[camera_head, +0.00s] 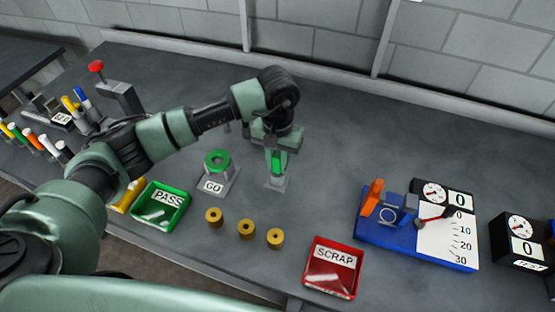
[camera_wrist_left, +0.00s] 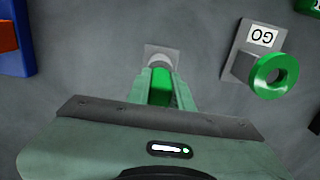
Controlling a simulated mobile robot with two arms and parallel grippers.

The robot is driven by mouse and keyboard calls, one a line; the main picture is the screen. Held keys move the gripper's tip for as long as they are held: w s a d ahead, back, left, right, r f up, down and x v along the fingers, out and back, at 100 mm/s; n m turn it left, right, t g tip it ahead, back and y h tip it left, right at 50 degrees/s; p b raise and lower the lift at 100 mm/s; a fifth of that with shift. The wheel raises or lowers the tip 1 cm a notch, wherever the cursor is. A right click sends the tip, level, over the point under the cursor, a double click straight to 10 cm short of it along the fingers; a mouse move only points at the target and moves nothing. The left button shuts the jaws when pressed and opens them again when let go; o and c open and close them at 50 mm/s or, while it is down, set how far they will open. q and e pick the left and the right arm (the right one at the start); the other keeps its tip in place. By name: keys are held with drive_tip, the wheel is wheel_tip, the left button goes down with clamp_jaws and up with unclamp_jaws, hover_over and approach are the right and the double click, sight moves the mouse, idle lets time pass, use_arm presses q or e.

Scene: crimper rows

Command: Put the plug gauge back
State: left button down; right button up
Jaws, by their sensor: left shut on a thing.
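My left gripper (camera_head: 276,158) is shut on the green handle of the plug gauge (camera_head: 280,164), which points downward and looks nearly upright. In the left wrist view, the green handle (camera_wrist_left: 160,88) sits between the fingers (camera_wrist_left: 159,82). Its pale lower end is over a small grey square stand (camera_head: 276,185), also visible in the wrist view (camera_wrist_left: 149,52). I cannot tell whether the gauge's end is inside the stand or just above it. My right gripper is not in view.
A green GO ring gauge (camera_head: 217,162) on its holder stands just left of the stand. Several brass rings (camera_head: 246,230) lie in front. A green PASS tray (camera_head: 161,207), a red SCRAP tray (camera_head: 332,268) and a blue measuring fixture (camera_head: 372,232) stand around. The bench behind is clear.

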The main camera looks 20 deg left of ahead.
use_arm(q)
drive_tip(key=shift+f+b, duration=0.35)
drive_tip(key=shift+b, duration=0.25)
drive_tip(key=c, duration=1.3)
unclamp_jaws()
drive_tip(key=shift+o, duration=0.2)
drive_tip(key=shift+r, duration=0.1)
